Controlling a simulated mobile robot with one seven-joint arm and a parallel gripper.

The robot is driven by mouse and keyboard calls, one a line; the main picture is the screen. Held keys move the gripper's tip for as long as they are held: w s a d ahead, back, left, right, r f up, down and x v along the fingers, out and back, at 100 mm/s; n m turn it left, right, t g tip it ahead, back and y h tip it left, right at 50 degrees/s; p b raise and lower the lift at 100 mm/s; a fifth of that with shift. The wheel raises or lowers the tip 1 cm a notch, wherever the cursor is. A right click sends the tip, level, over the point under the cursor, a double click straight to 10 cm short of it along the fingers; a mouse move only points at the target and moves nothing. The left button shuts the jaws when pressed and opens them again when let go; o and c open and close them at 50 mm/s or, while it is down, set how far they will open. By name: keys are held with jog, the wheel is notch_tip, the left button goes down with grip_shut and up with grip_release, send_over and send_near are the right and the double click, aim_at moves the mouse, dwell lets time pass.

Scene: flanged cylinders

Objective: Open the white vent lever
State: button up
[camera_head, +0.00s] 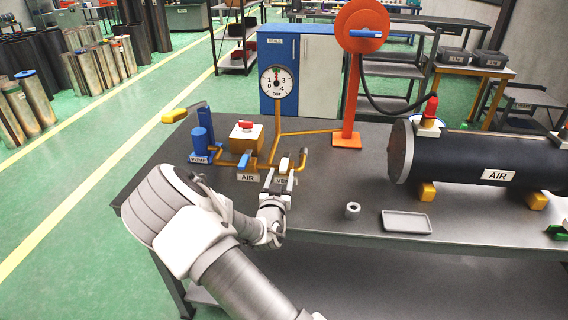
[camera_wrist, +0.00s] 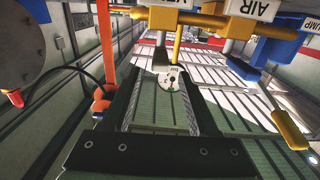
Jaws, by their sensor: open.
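The white vent lever (camera_head: 284,165) stands up from the orange piping on the bench in the head view, at the right end of the valve row. My gripper (camera_head: 280,181) is open, with its fingers close to the lever on the near side. The fingers partly cover the vent label there. In the wrist view my gripper (camera_wrist: 163,73) shows two dark fingers spread apart, with no object clearly held between them. The vent label (camera_wrist: 170,3) is at the top edge of that view. Whether the fingers touch the lever I cannot tell.
The blue air lever (camera_head: 243,161) is just left of my gripper. A grey ring (camera_head: 352,210), a tray (camera_head: 406,221) and a black air tank (camera_head: 480,158) are to the right.

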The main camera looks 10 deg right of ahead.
aim_at(286, 157)
jog(key=shift+x, duration=3.1)
grip_shut()
